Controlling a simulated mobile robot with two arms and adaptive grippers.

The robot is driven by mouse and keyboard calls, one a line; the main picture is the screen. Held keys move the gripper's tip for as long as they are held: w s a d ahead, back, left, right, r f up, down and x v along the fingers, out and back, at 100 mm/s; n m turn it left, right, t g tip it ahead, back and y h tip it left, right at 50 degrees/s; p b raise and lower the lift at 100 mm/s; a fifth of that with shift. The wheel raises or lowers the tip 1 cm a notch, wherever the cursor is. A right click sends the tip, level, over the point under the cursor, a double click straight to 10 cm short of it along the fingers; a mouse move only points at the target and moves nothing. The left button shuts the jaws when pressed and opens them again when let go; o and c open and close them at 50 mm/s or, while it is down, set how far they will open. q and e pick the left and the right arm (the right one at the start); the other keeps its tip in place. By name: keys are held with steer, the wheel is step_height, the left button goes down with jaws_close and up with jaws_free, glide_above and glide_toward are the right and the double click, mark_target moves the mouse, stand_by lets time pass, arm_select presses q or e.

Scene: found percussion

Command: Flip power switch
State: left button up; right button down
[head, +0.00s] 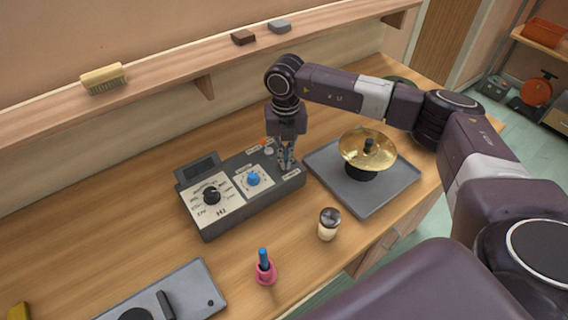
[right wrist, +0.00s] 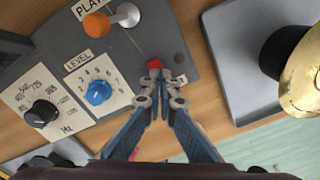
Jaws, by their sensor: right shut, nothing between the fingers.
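A dark grey control box (head: 238,205) sits on the wooden bench. It has a black Hz dial (right wrist: 41,113), a blue LEVEL knob (right wrist: 98,92) and a white lever with an orange tip (right wrist: 97,25) by a PLAY label. My right gripper (head: 287,164) points down at the box's right end, its fingers shut and empty. In the right wrist view its fingertips (right wrist: 155,74) are at a small red switch part (right wrist: 154,62); I cannot tell whether they touch. The fingers partly cover the switch and a label beside it. My left gripper is out of view.
A grey tray (head: 388,197) with a brass cymbal (head: 367,149) stands close to the box's right. A small shaker (head: 328,224), a pink holder (head: 265,272) and a grey plate (head: 195,283) are nearer the front. A wall shelf (head: 180,70) runs behind.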

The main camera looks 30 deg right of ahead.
steer(key=shift+r+p, duration=1.65)
steer(key=shift+r, duration=1.65)
